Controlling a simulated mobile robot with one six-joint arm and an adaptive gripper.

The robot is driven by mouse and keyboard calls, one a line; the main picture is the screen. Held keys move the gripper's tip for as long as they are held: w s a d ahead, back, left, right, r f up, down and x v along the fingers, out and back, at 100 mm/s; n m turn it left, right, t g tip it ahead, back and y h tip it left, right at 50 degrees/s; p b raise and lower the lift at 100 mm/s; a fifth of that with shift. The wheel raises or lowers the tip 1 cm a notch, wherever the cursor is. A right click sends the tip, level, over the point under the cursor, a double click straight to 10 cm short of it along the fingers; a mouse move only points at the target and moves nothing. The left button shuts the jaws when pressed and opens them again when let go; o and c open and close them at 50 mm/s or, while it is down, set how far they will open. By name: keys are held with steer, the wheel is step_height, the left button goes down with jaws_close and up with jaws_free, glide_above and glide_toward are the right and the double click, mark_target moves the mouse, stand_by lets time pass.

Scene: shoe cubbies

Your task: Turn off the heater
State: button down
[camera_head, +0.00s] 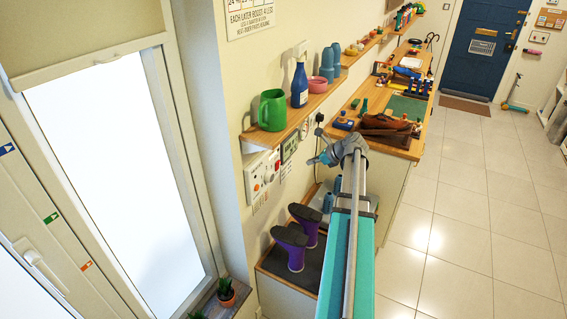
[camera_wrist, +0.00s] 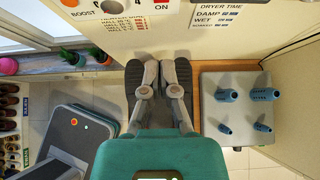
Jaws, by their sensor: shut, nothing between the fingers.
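A white control panel (camera_head: 262,173) with dials and a red switch is on the wall under the shelf. In the wrist view, a panel (camera_wrist: 135,22) runs along the top edge, with printing that reads BOOST, 4 and ON. A knob (camera_wrist: 107,5) there is cut off by the frame, so its setting cannot be read. My gripper (camera_wrist: 159,75) is shut and empty, its fingertips pointing toward the panel's lower edge. In the head view my gripper (camera_head: 325,156) is right of the panel and apart from it.
Above the panel, a wooden shelf (camera_head: 268,136) holds a green jug (camera_head: 272,110) and a blue bottle (camera_head: 299,84). A small display (camera_head: 289,148) is beside the panel. Purple boots (camera_head: 290,247) stand below. A grey block (camera_wrist: 210,90) with blue pegs is right of my gripper.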

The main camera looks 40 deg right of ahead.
steer(key=shift+d, duration=0.1)
stand_by(0.4)
steer(key=b, duration=0.6)
glide_toward(278, 166)
steer(key=x, duration=0.6)
steer(key=shift+s+d+f, duration=0.15)
steer(key=shift+f, duration=0.15)
steer(key=shift+w+a, duration=0.2)
steer(key=shift+w, duration=0.25)
